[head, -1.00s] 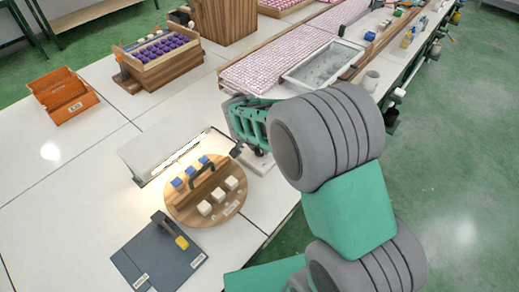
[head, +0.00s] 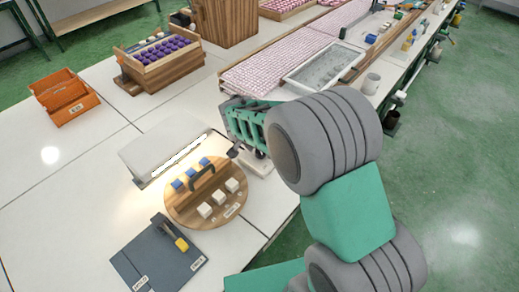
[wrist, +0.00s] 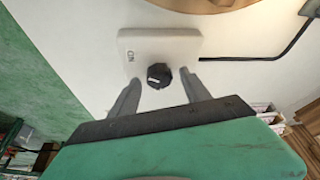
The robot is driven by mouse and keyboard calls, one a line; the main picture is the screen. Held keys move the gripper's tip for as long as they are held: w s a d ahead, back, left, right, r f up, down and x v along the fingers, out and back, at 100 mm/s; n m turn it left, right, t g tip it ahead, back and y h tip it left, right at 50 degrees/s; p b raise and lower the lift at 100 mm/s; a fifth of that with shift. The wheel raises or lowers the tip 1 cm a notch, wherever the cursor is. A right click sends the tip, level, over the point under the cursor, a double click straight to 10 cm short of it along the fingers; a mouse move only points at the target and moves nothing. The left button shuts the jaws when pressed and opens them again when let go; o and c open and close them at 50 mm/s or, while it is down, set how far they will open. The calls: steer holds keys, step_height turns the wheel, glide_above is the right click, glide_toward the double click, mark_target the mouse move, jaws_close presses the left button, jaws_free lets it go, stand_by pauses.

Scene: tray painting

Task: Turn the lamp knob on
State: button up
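The lamp (head: 165,143) is a pale hood over the table, with a bright lit strip along its lower edge in the head view. The lamp knob (wrist: 159,75) is small, black and faceted, and sits on a white square base (wrist: 155,45) in the wrist view. The base also shows in the head view (head: 262,169), partly hidden by my gripper. My gripper (wrist: 158,77) is open, with one finger on each side of the knob. A gap shows between each finger and the knob. I cannot tell the exact height of the fingertips.
A round wooden board (head: 180,207) with blue and white blocks and a dark handle stands close to the knob base. A black cable (wrist: 262,57) runs from the base. A dark blue board (head: 150,262) lies in front. The table edge is close on the right.

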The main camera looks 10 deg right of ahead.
steer(key=v, duration=0.7)
steer(key=shift+r, duration=0.4)
steer(key=shift+s, duration=0.1)
steer(key=shift+a, duration=0.1)
